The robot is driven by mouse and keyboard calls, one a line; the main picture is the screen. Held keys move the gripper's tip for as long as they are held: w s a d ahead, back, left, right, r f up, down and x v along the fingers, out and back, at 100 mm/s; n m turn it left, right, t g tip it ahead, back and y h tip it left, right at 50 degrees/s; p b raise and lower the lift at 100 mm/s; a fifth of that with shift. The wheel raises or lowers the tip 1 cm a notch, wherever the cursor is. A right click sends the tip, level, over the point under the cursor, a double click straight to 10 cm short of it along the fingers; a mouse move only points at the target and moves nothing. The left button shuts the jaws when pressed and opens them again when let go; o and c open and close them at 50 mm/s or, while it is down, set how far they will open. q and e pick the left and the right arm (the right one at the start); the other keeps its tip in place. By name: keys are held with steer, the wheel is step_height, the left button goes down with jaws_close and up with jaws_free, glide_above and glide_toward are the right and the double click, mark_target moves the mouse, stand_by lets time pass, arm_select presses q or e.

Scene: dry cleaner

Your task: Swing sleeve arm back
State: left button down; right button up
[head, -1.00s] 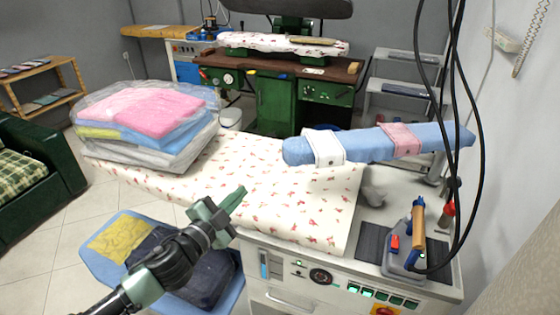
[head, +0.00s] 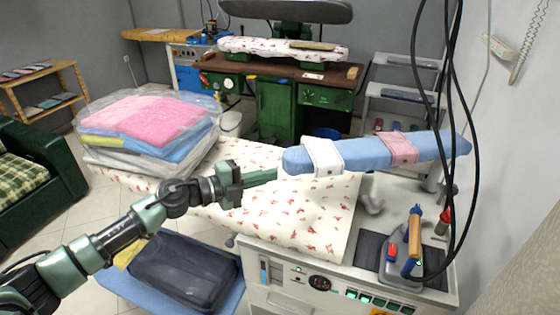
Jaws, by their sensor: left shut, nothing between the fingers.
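The sleeve arm (head: 358,155) is a long, narrow board in blue padding, standing above the right part of the ironing table. A white cuff (head: 323,157) and a pink cuff (head: 398,148) are wrapped around it. Its rounded left end points toward my left gripper. My left gripper (head: 262,176) is shut and empty, over the flowered table cover, with its fingertips just left of the sleeve arm's left end. A small gap seems to separate them. A grey support (head: 371,193) shows under the sleeve arm. My right gripper is not in view.
The ironing table (head: 305,215) has a bagged stack of folded laundry (head: 150,128) at its left. An iron (head: 402,250) stands at the right end, with black cables hanging above it. A blue shelf (head: 222,297) holding a dark bag (head: 185,270) is below at the front.

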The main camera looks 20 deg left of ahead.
mark_target(292, 163)
arm_select(q)
steer(key=w, duration=0.1)
steer(key=w+d, duration=0.1)
steer(key=w, duration=0.3)
steer(key=shift+d+f, duration=0.35)
steer(key=shift+f, duration=0.05)
steer(key=shift+w+a+f, duration=0.1)
steer(key=shift+w, duration=0.35)
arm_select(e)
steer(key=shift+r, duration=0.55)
arm_select(q)
steer(key=shift+a, duration=0.1)
